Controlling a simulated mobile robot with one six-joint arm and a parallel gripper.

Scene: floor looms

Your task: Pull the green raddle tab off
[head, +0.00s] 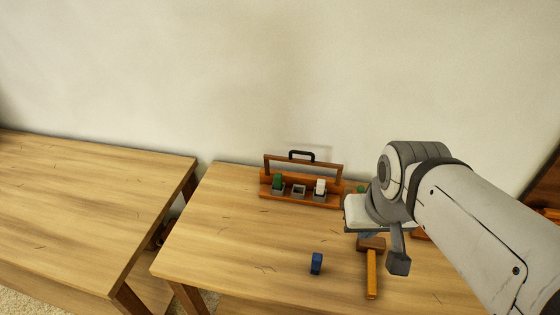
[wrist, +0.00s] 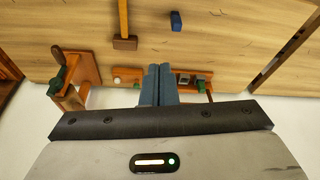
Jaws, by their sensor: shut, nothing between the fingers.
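A green piece (wrist: 56,80) shows at the left of the wrist view, beside a brown wooden block (wrist: 84,70); whether it is the raddle tab I cannot tell. A small green part also shows in the head view (head: 361,189), partly behind my arm. Another green piece (head: 277,182) sits in the left holder of the wooden rack (head: 300,201); it also shows in the wrist view (wrist: 202,86). My gripper (wrist: 159,68) is shut and empty, between the two green pieces in the wrist view and covering the rack's middle. In the head view my arm hides most of it.
The rack has a grey middle holder (head: 298,191) and a white piece (head: 320,186) at right. A mallet (head: 371,270) and a blue block (head: 316,263) lie on the table (head: 230,240). The table's left part is clear. A second table (head: 80,200) stands left across a gap.

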